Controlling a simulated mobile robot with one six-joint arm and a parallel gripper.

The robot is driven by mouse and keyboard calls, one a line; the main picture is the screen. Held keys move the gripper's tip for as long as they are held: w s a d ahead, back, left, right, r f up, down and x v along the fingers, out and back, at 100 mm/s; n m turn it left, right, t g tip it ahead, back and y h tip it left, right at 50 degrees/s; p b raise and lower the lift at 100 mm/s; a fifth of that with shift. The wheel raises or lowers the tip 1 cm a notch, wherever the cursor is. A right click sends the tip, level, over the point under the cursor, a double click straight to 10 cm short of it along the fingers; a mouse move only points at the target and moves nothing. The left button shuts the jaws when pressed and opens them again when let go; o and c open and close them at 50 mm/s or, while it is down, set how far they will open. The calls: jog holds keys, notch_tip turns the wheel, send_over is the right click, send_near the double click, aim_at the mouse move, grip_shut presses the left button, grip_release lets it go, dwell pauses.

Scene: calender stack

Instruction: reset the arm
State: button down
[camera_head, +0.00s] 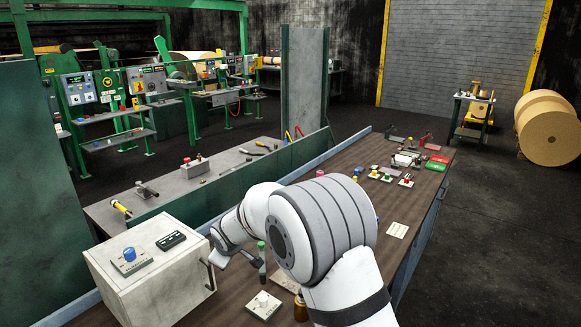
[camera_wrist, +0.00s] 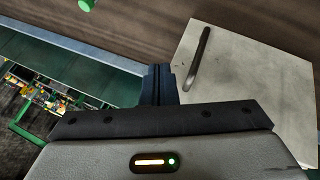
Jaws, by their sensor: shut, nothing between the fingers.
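My arm reaches over the brown workbench (camera_head: 345,170) in the head view. My gripper (camera_head: 221,259) is at its end, beside the right side of a pale cabinet (camera_head: 160,290), and partly hidden by my own arm. In the wrist view my gripper (camera_wrist: 158,82) is shut, with its two dark fingers together and nothing between them. The cabinet (camera_wrist: 260,80) fills the right there, and its dark bar handle (camera_wrist: 199,58) is to the right of the fingertips, apart from them in the picture.
A green-topped lever (camera_head: 262,256) stands close to the right of my gripper; its green top (camera_wrist: 87,4) shows in the wrist view. A white knob plate (camera_head: 263,304) and a brown bottle (camera_head: 300,308) are nearby. Small coloured controls (camera_head: 388,176) stand farther along the bench. A green divider (camera_head: 270,168) runs behind.

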jog(key=s+d+r+m+h+b, duration=0.1)
jog(key=s+d+r+m, duration=0.25)
jog(key=d, duration=0.55)
jog(key=s+d+r+m+g+h+b, duration=0.1)
jog(key=s+d+r+m, duration=0.2)
jog(key=d, duration=0.6)
jog(key=s+d+r+m+h+b, duration=0.1)
jog(key=s+d+r, duration=0.35)
jog(key=d, duration=0.45)
jog(key=s+d+f+m+g+b, duration=0.1)
jog(key=s+d+m, duration=0.2)
jog(key=s+d, duration=0.3)
jog(key=s+d+f+m+g+b, duration=0.1)
jog(key=s+d+m, duration=0.3)
jog(key=s, duration=1.1)
jog(key=shift+s+d+f, duration=0.2)
jog(key=shift+d+f, duration=0.45)
jog(key=shift+d, duration=0.25)
